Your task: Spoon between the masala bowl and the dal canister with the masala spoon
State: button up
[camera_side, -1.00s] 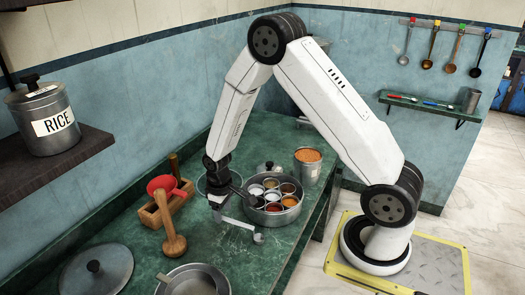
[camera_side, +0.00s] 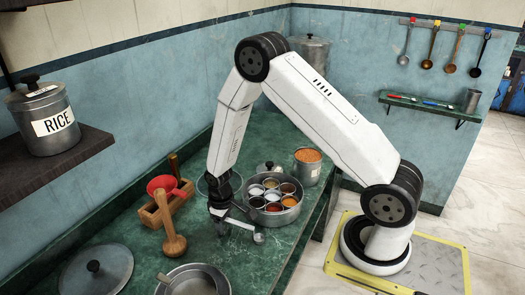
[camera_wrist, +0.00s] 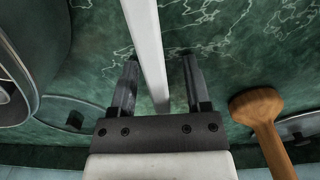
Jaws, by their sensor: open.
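The masala bowl (camera_side: 289,215) is a round steel tin with several spice cups. The dal canister (camera_side: 307,171), full of orange lentils, stands behind it to the right. A pale bar with a small round end (camera_side: 259,238), seemingly the masala spoon, lies on the counter in front of the bowl. My gripper (camera_side: 223,230) is low over the counter, left of the bowl. In the wrist view my gripper (camera_wrist: 157,65) is open, and the pale strip (camera_wrist: 145,35) runs between its fingers. I cannot tell whether they touch it.
A wooden masher (camera_side: 174,243) and a wooden box with a red funnel (camera_side: 160,185) stand left of my gripper. A large lid (camera_side: 97,272) and an open pot (camera_side: 222,275) are at the front. Counter right of the pot is clear.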

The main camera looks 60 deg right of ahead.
grip_shut()
jog(key=shift+r, duration=0.2)
dwell(0.3)
jog(key=shift+r, duration=0.8)
jog(key=s+a+r, duration=0.1)
jog(key=s+r, duration=1)
jog(key=s, duration=0.3)
jog(key=shift+a, duration=0.15)
